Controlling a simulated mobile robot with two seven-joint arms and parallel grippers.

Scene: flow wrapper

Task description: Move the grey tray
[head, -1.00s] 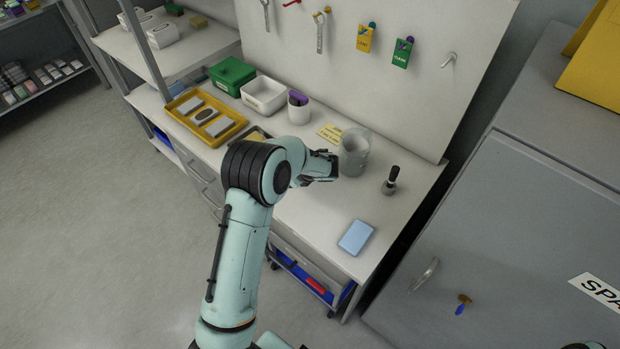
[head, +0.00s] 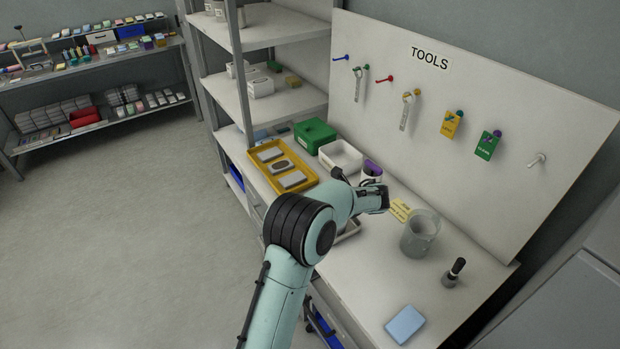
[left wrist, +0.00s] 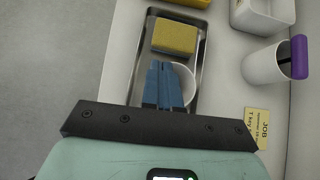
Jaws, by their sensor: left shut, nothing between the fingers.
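The grey metal tray (left wrist: 203,40) lies on the bench in the left wrist view, holding a yellow sponge (left wrist: 175,36) and a white round item (left wrist: 187,82) partly hidden by my fingers. In the head view only a corner of the tray (head: 349,231) shows past my arm. My left gripper (left wrist: 165,66) is shut and empty, and appears above the tray. In the head view the left gripper (head: 384,198) is over the bench beside the white cup. My right gripper is not in view.
A yellow tray (head: 263,179) with grey pieces, a green box (head: 314,134) and a white bin (head: 341,156) stand behind. A white cup (left wrist: 262,68) with a purple item is close right of the tray. A glass beaker (head: 420,235) and blue block (head: 405,324) are farther right.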

